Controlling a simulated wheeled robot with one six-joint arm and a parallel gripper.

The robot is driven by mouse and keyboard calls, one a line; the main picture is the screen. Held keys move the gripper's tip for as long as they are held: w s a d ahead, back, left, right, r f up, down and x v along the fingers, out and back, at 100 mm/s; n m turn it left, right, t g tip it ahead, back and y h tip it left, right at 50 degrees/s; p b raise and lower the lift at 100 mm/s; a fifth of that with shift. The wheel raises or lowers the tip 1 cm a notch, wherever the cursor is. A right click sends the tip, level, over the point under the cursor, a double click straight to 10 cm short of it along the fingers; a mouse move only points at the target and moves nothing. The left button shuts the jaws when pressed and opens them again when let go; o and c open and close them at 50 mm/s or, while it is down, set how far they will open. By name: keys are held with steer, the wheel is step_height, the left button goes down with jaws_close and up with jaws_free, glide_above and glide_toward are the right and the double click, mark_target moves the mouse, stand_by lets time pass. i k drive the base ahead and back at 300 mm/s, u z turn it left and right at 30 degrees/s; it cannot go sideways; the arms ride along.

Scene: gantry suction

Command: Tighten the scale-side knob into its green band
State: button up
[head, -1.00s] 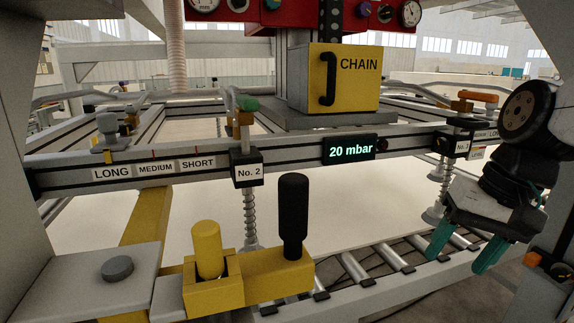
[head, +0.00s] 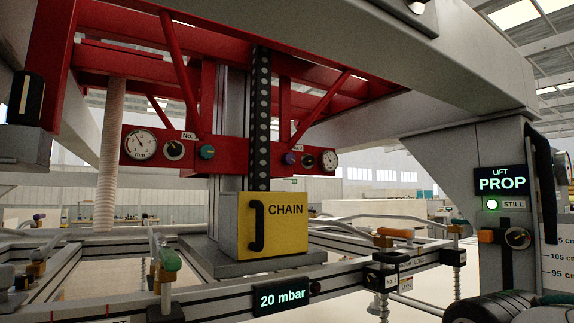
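A cm scale (head: 562,256) is on the grey post at the right edge, with marks reading 105 and 95 cm. A small dark round knob or dial (head: 517,238) with a pale pointer sits just left of it. I cannot tell for certain that this is the scale-side knob, and no green band can be made out on it. My gripper is out of view; only dark rounded parts of my arm show at the bottom right, below the post.
A red frame (head: 235,170) carries gauges and small knobs. The yellow CHAIN box (head: 285,222) stands mid-view behind the rail, whose display (head: 281,295) reads 20 mbar. A black handle (head: 543,185) hangs by the post.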

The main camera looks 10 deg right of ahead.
mark_target(310, 160)
steer(key=z, duration=0.65)
steer(key=i, duration=0.7)
